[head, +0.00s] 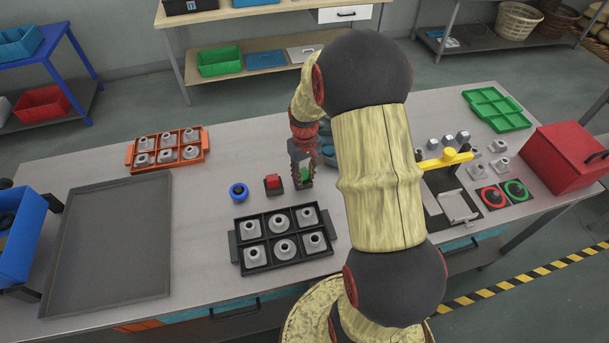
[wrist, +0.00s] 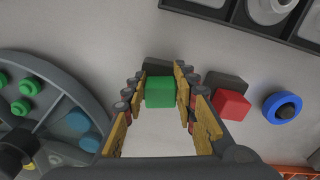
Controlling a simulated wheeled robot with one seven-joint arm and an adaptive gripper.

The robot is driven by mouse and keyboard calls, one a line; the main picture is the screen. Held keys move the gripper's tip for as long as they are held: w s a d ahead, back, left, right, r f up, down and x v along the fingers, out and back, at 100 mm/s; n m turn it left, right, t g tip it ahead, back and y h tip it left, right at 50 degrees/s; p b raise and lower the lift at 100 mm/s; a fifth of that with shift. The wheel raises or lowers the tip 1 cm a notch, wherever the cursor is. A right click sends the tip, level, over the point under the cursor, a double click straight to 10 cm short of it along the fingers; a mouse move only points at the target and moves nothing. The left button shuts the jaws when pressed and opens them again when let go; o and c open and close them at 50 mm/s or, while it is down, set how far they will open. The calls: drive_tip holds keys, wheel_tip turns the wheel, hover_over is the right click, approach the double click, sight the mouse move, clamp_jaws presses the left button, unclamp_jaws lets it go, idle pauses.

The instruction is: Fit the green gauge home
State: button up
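The green gauge (wrist: 160,92) is a green block with a dark part (wrist: 158,66) showing beyond it. In the wrist view it lies between the two fingers of my gripper (wrist: 161,82), near the tips. The fingers are close along both its sides; whether they press on it I cannot tell. In the head view my gripper (head: 302,172) points down over the table, and a little of the green gauge (head: 306,173) shows between its fingers. A similar red block on a dark base (head: 273,184) stands just left of it. It also shows in the wrist view (wrist: 231,105).
A blue ring-shaped piece (head: 239,190) lies farther left. A black tray (head: 236,270) of grey parts is in front, an orange tray (head: 127,155) behind left. A large grey tray (head: 105,250) is empty. A yellow-topped fixture (head: 444,160) and red box (head: 565,157) stand right.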

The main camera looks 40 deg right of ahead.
sight(305, 174)
drive_tip(key=o, duration=1.2)
drive_tip(key=shift+o, duration=0.2)
wheel_tip(305, 174, up, 12)
idle(0.3)
drive_tip(key=s+a+r+t, duration=0.2)
drive_tip(key=s+a+r, duration=0.2)
drive_tip(key=a, duration=0.3)
drive_tip(key=s+a+r+n+t+b, duration=0.1)
drive_tip(key=s+a+r, duration=0.4)
drive_tip(key=s+a, duration=0.2)
drive_tip(key=s+a+r+n+t+b, duration=0.1)
drive_tip(key=s+a+r, duration=0.3)
drive_tip(key=a, duration=0.4)
drive_tip(key=shift+s+a+r+t, duration=0.4)
drive_tip(key=shift+s+t, duration=0.4)
drive_tip(key=shift+s, duration=0.1)
